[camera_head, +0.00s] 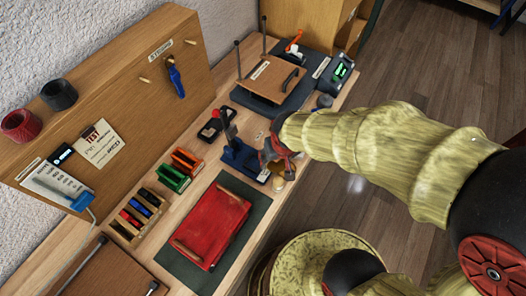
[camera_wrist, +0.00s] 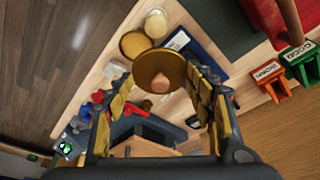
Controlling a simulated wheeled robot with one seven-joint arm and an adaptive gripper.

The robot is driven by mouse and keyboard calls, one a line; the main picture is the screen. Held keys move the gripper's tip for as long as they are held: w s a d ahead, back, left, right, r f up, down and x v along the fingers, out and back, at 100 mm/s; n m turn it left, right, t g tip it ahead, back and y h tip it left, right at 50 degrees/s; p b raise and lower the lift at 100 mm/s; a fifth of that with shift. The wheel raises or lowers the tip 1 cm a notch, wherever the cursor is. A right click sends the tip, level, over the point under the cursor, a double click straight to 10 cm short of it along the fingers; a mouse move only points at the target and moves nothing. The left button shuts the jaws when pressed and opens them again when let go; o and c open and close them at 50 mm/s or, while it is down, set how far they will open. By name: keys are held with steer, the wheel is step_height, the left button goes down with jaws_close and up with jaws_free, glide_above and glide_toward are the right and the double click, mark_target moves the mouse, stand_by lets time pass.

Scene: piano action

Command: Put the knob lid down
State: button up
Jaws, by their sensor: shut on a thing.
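The knob lid (camera_wrist: 160,66), a round golden-brown disc with a paler knob, is between my gripper's fingers (camera_wrist: 160,84) in the wrist view. The gripper is shut on it, with the knob facing the camera. In the head view my gripper (camera_head: 276,153) is over the bench's right edge, beside the blue stand (camera_head: 240,158). The lid cannot be made out clearly there. A round brown-topped container (camera_wrist: 134,43) and a cream round one (camera_wrist: 155,23) are just beyond the lid in the wrist view. Whether the lid touches anything below is hidden.
A red case (camera_head: 212,222) lies on a dark green mat (camera_head: 178,262) at the front. Green and orange racks (camera_head: 173,178) stand left of the blue stand. A wooden box lid with a handle (camera_head: 268,80) is farther back. The pegboard (camera_head: 125,85) borders the left.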

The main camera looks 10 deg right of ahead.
steer(key=w+a+f, duration=0.1)
steer(key=w+f, duration=0.1)
steer(key=w+a+f+b, duration=0.1)
steer(key=w+f, duration=0.1)
steer(key=w, duration=0.1)
steer(key=w+a+f+b, duration=0.1)
steer(key=w+f, duration=0.2)
steer(key=shift+a, duration=0.2)
steer(key=shift+w+a+f, duration=0.2)
steer(key=shift+w+f, duration=0.3)
steer(key=shift+s+b+x, duration=0.15)
steer(key=shift+b+x, duration=0.25)
steer(key=shift+x, duration=0.4)
steer(key=shift+s+b+x, duration=0.15)
steer(key=shift+b+x, duration=0.2)
steer(key=shift+x, duration=0.5)
steer(key=shift+f, duration=0.15)
steer(key=o, duration=0.9)
steer(key=shift+o, duration=0.2)
steer(key=p+v, duration=0.3)
steer(key=v, duration=0.9)
